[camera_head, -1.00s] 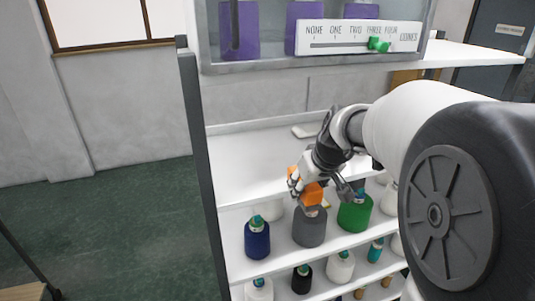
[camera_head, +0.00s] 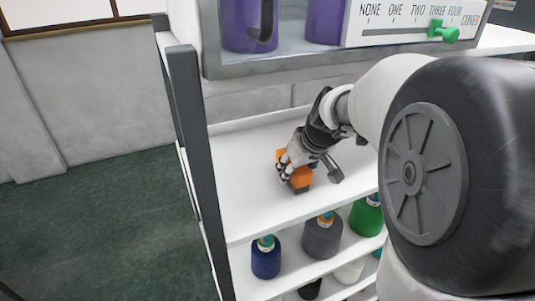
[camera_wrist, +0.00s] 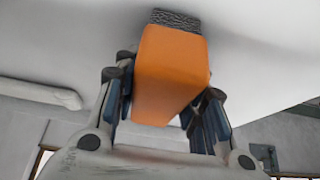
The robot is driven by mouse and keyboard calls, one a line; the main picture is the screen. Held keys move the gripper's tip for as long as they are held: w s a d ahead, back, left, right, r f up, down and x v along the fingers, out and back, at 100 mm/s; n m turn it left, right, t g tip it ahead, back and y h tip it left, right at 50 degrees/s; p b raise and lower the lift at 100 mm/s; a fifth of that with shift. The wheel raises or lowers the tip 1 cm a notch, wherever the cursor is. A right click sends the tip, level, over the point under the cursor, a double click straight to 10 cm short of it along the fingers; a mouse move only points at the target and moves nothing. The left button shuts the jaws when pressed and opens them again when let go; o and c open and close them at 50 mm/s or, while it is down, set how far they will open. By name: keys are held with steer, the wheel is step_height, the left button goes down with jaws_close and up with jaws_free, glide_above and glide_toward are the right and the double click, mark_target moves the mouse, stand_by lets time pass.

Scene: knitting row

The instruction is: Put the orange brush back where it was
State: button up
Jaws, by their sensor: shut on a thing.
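The orange brush (camera_head: 302,179) is held in my gripper (camera_head: 292,173) over the left part of the white upper shelf (camera_head: 245,195). In the wrist view the brush (camera_wrist: 170,70) is a plain orange block between the two fingers of my gripper (camera_wrist: 165,110). Its dark bristles show at the far end, against or very near a white surface. I cannot tell whether the brush touches the shelf.
Blue (camera_head: 266,262), grey (camera_head: 322,240) and green (camera_head: 366,218) yarn cones stand on the shelf below. A dark upright post (camera_head: 195,150) bounds the shelf at left. A cone-count sign (camera_head: 410,22) and purple cones (camera_head: 249,25) are above. The shelf left of my gripper is clear.

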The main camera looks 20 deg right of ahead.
steer(key=shift+s, duration=0.4)
steer(key=shift+c, duration=0.5)
steer(key=shift+s+d+r, duration=0.1)
steer(key=shift+s+r, duration=0.2)
steer(key=shift+s, duration=0.5)
steer(key=shift+w+f, duration=0.25)
steer(key=shift+w, duration=0.05)
steer(key=o, duration=0.7)
steer(key=shift+w+f, duration=0.15)
steer(key=shift+w, duration=0.1)
steer(key=shift+o, duration=1.3)
steer(key=shift+s, duration=0.25)
steer(key=shift+o, duration=0.8)
steer(key=shift+w, duration=0.15)
steer(key=shift+r, duration=0.2)
